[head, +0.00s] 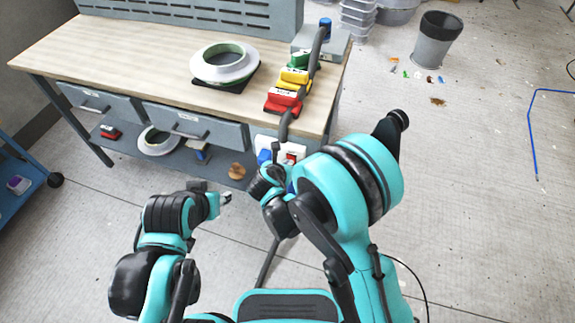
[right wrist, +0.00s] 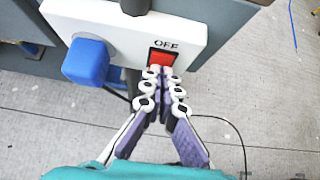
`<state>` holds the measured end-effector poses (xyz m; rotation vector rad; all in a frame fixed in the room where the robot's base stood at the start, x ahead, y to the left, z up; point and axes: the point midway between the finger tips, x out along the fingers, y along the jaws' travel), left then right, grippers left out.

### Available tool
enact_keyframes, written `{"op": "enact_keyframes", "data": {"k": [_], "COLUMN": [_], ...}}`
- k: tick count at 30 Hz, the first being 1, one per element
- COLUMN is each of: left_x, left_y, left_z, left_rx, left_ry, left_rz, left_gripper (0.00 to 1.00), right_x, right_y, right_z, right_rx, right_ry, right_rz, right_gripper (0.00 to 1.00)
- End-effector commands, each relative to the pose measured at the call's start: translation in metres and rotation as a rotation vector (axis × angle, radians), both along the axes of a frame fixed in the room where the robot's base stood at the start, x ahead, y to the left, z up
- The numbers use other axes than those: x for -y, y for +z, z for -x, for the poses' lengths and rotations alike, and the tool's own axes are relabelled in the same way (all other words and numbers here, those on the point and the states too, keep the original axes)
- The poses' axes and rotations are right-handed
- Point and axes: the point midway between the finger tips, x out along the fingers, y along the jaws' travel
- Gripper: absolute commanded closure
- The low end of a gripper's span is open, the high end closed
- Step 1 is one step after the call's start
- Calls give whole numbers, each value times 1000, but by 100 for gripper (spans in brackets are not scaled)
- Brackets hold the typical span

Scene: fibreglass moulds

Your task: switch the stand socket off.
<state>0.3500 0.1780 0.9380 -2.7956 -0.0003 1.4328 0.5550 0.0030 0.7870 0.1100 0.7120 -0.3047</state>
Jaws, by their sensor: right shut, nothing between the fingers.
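The stand socket is a white box (right wrist: 120,28) on the bench's front, with a blue plug (right wrist: 86,62) at its left and a red rocker switch (right wrist: 162,57) at its right. The word OFF is printed above the switch. In the head view the socket (head: 262,141) sits below the worktop's right front corner, partly hidden by my right arm. My right gripper (right wrist: 160,73) is shut and empty, its fingertips at the switch's lower edge; I cannot tell whether they touch. My left gripper (head: 226,198) is low in front of the bench, too small to read its jaws.
On the bench (head: 130,50) stand a white ring mould (head: 224,72) and red (head: 284,101), yellow (head: 294,78) and green (head: 299,60) items. A dark post (head: 316,55) rises near them. A bin (head: 437,40) stands at the back right. The right floor is mostly clear.

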Motion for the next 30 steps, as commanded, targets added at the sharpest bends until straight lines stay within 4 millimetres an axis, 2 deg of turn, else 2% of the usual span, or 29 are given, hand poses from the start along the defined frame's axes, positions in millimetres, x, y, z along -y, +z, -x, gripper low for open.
{"op": "enact_keyframes", "data": {"k": [13, 30], "left_x": [0, 0], "left_y": [10, 8], "left_z": [0, 0], "left_rx": [0, 0], "left_ry": [0, 0], "left_rz": [0, 0], "left_gripper": [60, 60], "right_x": [0, -5], "right_y": [15, 18], "right_z": [0, 5], "right_rx": [1, 1], "right_ry": [0, -1], "right_rz": [0, 0], "right_gripper": [100, 100]}}
